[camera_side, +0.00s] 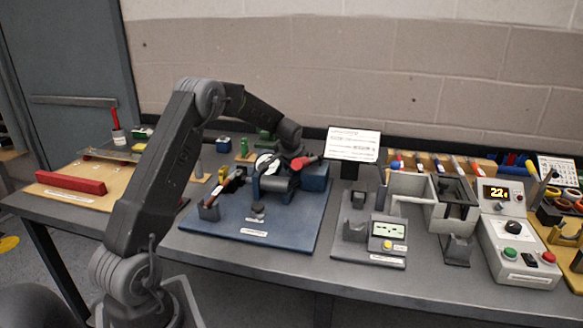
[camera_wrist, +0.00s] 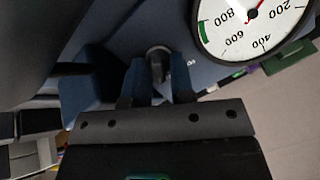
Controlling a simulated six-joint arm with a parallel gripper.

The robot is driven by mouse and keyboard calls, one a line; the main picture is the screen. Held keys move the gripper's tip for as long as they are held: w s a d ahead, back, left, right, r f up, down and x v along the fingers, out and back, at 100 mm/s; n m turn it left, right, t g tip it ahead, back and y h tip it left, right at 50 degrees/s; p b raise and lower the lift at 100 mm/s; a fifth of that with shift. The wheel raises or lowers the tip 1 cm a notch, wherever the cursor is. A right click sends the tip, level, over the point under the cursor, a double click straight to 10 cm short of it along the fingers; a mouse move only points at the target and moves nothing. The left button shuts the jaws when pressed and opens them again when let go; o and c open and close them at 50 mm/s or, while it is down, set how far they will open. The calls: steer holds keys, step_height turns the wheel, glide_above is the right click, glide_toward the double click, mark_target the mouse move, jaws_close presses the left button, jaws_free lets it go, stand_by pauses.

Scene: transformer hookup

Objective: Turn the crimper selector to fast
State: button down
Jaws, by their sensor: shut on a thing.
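The crimper stands on a blue board (camera_side: 235,220) in the side view, with a white-faced gauge (camera_side: 267,164), a red-ended handle (camera_side: 305,162) and a blue block (camera_side: 316,178). In the wrist view my gripper (camera_wrist: 158,84) is shut on a small dark round knob (camera_wrist: 158,54), which sits between its fingertips against a blue surface. I take this knob for the selector. The gauge (camera_wrist: 252,22) is close by at the upper right, its red needle visible. The fingers hide part of the knob, and I cannot read its setting. In the side view the fingertips cannot be made out among the dark parts.
A tester (camera_side: 387,234) with a green screen stands right of the board, and a grey control box (camera_side: 518,252) with a lit display farther right. A white sign (camera_side: 353,144) stands behind. A wooden board (camera_side: 95,190) with a red bar lies left.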

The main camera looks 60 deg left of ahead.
steer(key=shift+r, duration=0.1)
steer(key=c, duration=1.3)
jaws_free()
